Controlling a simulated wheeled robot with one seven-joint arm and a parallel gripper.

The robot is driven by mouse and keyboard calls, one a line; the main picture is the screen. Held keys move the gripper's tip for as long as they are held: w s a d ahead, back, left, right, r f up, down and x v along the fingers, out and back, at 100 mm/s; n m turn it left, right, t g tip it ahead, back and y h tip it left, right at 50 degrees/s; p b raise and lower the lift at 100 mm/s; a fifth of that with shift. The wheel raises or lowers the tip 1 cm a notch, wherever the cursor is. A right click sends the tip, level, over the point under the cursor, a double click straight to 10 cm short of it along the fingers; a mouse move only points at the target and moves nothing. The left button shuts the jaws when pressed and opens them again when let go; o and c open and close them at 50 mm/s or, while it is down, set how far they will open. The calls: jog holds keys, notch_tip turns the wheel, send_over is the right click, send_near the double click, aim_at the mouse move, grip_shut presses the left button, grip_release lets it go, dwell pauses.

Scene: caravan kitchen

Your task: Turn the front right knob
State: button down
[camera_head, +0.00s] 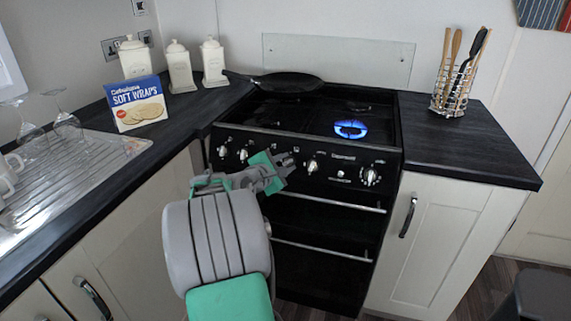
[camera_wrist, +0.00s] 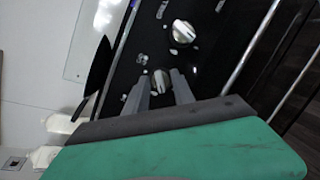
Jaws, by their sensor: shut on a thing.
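The black stove (camera_head: 330,199) has a row of silver knobs along its front panel. My gripper (camera_head: 288,160) is at the panel, left of a large silver knob (camera_head: 312,166). In the wrist view its two fingers (camera_wrist: 160,88) are on either side of a small silver knob (camera_wrist: 162,81), shut on it. This gripped knob is mostly hidden by my gripper in the head view. The large knob just right of it also shows in the wrist view (camera_wrist: 183,31). A blue flame (camera_head: 350,129) burns on the front right burner. Knob markings are too small to read.
A black pan (camera_head: 287,83) sits at the hob's back left. Oven handles (camera_head: 322,249) lie below the knobs. A utensil rack (camera_head: 454,94) stands on the right counter. A soft wraps box (camera_head: 137,103) and white canisters (camera_head: 181,67) stand on the left counter.

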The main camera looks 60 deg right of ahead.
jog(key=m+y+p, duration=0.1)
jog(key=m+p, duration=0.1)
jog(key=m, duration=0.4)
jog(key=shift+r+m+g, duration=0.15)
jog(key=shift+m+g, duration=0.15)
jog(key=shift+g, duration=0.1)
jog(key=m+y, duration=0.1)
jog(key=m, duration=0.5)
jog(key=shift+d+y, duration=0.1)
jog(key=shift+y, duration=0.3)
jog(key=m+t+y+b, duration=0.1)
jog(key=m, duration=0.4)
jog(key=shift+m+b, duration=0.4)
jog(key=m+b, duration=0.1)
jog(key=m, duration=0.1)
jog(key=m+t+b, duration=0.1)
jog(key=m+b, duration=0.1)
jog(key=shift+s+t+y, duration=0.1)
jog(key=shift+t+y, duration=0.2)
jog(key=shift+y, duration=0.1)
jog(key=shift+r+m+t+b, duration=0.15)
jog(key=shift+m+t+b, duration=0.25)
jog(key=shift+m, duration=0.3)
jog(key=c, duration=1.1)
grip_release()
jog(key=shift+d, duration=0.1)
